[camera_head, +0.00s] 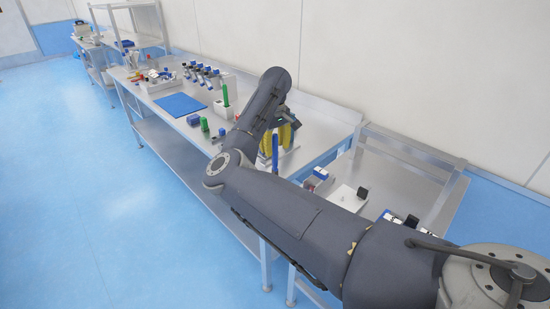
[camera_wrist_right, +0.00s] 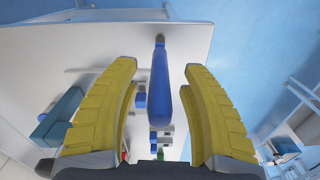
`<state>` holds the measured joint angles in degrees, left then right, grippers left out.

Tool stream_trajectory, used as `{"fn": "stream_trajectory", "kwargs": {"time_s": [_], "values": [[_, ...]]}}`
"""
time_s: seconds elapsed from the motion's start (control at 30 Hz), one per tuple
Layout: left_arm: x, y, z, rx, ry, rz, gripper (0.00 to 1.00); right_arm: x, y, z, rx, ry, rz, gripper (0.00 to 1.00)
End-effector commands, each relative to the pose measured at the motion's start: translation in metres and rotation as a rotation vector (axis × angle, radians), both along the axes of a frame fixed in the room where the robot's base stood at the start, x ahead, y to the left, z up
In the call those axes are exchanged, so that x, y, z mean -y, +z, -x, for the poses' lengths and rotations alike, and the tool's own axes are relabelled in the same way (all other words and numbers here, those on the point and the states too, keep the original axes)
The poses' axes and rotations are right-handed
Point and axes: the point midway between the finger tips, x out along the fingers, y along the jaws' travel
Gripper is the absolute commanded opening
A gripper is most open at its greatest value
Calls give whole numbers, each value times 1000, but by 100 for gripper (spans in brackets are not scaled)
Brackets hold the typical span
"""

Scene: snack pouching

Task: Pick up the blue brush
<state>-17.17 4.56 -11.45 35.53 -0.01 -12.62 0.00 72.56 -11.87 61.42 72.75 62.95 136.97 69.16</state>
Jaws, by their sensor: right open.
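The blue brush (camera_head: 275,152) stands upright near the front right end of the long metal table, beside the yellow fingers of my right gripper (camera_head: 284,138). In the right wrist view the blue brush (camera_wrist_right: 160,92) is between the two open yellow fingers (camera_wrist_right: 160,70). A gap shows on both sides of it, so the fingers look apart from it. My right forearm hides part of the table around its base. My left gripper is not in view.
A green brush (camera_head: 225,96) stands in a white holder (camera_head: 223,111) farther along the table. A second metal table (camera_head: 400,170) with a white box (camera_head: 348,198) is at right.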

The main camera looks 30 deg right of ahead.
Motion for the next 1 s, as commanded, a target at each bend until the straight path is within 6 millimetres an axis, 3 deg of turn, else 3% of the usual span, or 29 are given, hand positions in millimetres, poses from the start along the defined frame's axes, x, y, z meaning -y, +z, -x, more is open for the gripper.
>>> {"fn": "stream_trajectory", "kwargs": {"time_s": [0.4,0.8,1.0], "values": [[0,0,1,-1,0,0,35,0,-9,0,1,0,0,46],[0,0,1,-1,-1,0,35,0,-8,0,1,0,0,0],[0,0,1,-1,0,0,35,0,-8,0,1,0,0,0]]}}
